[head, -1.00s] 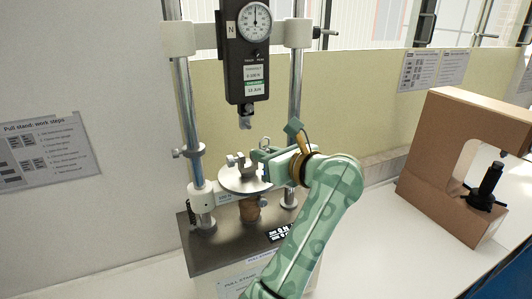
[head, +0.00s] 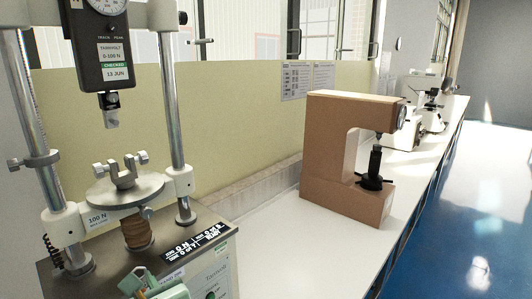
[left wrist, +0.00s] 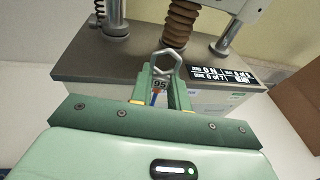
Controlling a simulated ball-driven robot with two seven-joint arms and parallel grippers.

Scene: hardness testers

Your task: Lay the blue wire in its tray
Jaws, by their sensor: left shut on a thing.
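My left gripper (left wrist: 162,88) is shut in the left wrist view, in front of the pull stand. A small piece of blue wire (left wrist: 155,98) shows low between its fingers, beside a small tag reading 95. Most of the wire is hidden by the fingers. A grey angular loop shows at the fingertips; I cannot tell whether it belongs to the gripper. In the head view, part of my green left gripper (head: 142,284) shows at the bottom left edge, and the wire cannot be made out there. The wire's tray is not in view. My right gripper is not in view.
The pull stand (head: 212,262), with its round plate (head: 125,190) and hanging force gauge (head: 110,55), stands at left. A brown C-shaped tester (head: 325,150) stands on the white bench (head: 262,212). White microscopes (head: 415,105) are farther back. The bench between stand and tester is clear.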

